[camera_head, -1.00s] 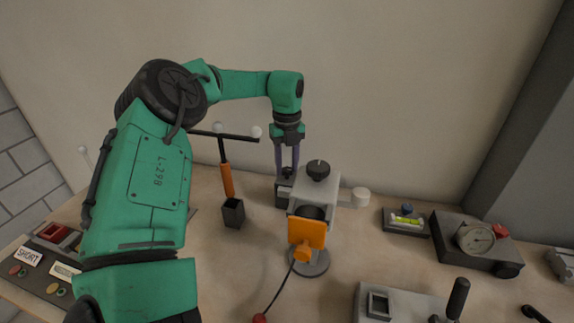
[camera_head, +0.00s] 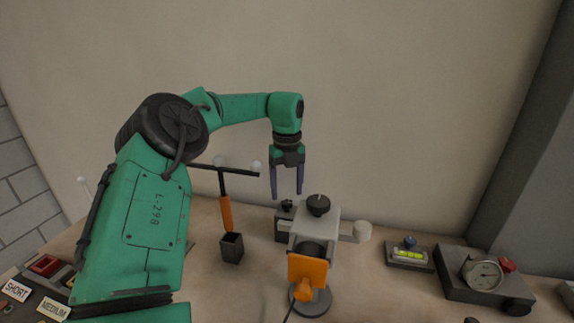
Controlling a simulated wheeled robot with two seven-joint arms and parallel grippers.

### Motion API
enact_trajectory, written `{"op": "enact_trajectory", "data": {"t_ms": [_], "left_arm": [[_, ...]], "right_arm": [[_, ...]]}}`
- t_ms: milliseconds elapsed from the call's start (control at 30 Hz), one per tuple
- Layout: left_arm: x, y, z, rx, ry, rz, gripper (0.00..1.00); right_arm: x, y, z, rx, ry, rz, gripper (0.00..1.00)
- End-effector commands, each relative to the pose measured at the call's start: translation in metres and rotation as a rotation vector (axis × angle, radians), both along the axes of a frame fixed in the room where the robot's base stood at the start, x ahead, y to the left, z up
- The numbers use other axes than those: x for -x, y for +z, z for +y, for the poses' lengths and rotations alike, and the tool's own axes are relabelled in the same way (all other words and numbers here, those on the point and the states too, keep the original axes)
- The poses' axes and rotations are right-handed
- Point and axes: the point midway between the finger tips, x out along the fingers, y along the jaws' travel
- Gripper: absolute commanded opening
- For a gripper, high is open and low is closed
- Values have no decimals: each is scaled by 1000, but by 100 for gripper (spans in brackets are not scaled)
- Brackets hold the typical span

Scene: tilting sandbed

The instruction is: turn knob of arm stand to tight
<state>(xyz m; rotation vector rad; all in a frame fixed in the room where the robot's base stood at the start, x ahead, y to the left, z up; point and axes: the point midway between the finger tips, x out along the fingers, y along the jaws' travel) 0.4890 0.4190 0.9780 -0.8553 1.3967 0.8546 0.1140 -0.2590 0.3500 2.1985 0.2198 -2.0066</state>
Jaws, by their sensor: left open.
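A grey block with a small black knob (camera_head: 287,204) on top stands behind the light grey housing (camera_head: 327,224). A grey bar with a pale round end (camera_head: 362,231) sticks out to the right of the housing. The housing carries a larger black knob (camera_head: 318,205) and an orange front piece (camera_head: 307,272). I cannot tell for sure which part is named the arm stand. My left gripper (camera_head: 286,195) points down with its fingers spread and empty. Its tips are just above the small knob, apart from it as far as I can see. My right gripper is out of view.
A dark open cup (camera_head: 232,249) and an orange-handled T-shaped stand (camera_head: 226,213) are to the left. A level (camera_head: 410,254) and a dial gauge (camera_head: 482,274) are to the right. The wall (camera_head: 400,120) rises close behind.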

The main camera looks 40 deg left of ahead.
Motion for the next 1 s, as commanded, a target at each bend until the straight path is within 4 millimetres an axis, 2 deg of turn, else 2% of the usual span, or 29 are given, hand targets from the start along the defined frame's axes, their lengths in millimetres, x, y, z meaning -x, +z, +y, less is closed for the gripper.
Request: {"op": "enact_trajectory", "data": {"t_ms": [200, 300, 400, 533, 1000], "left_arm": [[-1, 68, 0, -3, 1, -5, 71], [-1, 93, 0, -4, 1, -4, 71], [-1, 108, 0, -2, 0, -2, 71], [0, 114, 0, 0, 0, -1, 71], [0, 114, 0, 0, 0, -1, 71]], "right_arm": [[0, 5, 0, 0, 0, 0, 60], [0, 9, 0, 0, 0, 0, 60], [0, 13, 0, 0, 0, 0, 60], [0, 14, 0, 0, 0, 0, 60], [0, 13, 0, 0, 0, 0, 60]]}}
